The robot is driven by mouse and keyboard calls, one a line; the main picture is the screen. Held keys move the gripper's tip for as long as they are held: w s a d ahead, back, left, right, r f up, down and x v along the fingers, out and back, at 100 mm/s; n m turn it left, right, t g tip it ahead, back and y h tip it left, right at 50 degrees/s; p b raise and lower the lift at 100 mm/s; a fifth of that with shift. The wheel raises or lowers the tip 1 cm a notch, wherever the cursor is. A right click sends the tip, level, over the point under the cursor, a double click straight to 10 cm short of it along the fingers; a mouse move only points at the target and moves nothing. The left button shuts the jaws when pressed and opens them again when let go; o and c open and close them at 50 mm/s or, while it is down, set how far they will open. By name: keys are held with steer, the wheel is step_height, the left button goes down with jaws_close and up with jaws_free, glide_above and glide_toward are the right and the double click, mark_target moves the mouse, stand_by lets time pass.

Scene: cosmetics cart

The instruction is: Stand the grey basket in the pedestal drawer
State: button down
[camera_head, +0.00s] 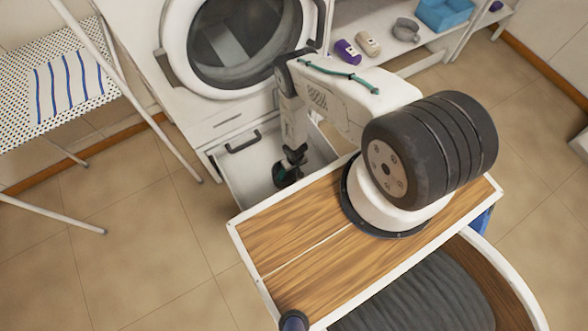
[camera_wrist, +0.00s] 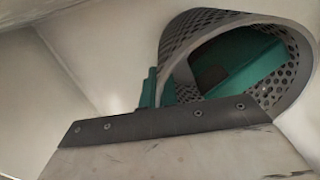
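The grey basket (camera_wrist: 190,43), with perforated walls, lies close in front of my gripper in the wrist view, its round mouth facing the camera. My gripper's teal fingers (camera_wrist: 195,82) are at its rim. One teal part is inside the mouth and another is beside the wall at the left. I cannot tell whether they grip it. In the head view my gripper (camera_head: 288,172) reaches down into the open pedestal drawer (camera_head: 238,172). The basket is not clearly seen there.
The washing machine (camera_head: 181,95) stands behind the drawer. An ironing board (camera_head: 60,78) is at the left. A shelf at the upper right holds a purple bottle (camera_head: 347,52), a beige bottle (camera_head: 368,43), a grey pot (camera_head: 406,29) and a blue bin (camera_head: 445,12). The left floor is mostly clear.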

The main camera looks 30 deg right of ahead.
steer(key=shift+f, duration=0.65)
steer(key=c, duration=1.7)
jaws_free()
step_height(320, 180, up, 13)
steer(key=shift+d+r, duration=0.1)
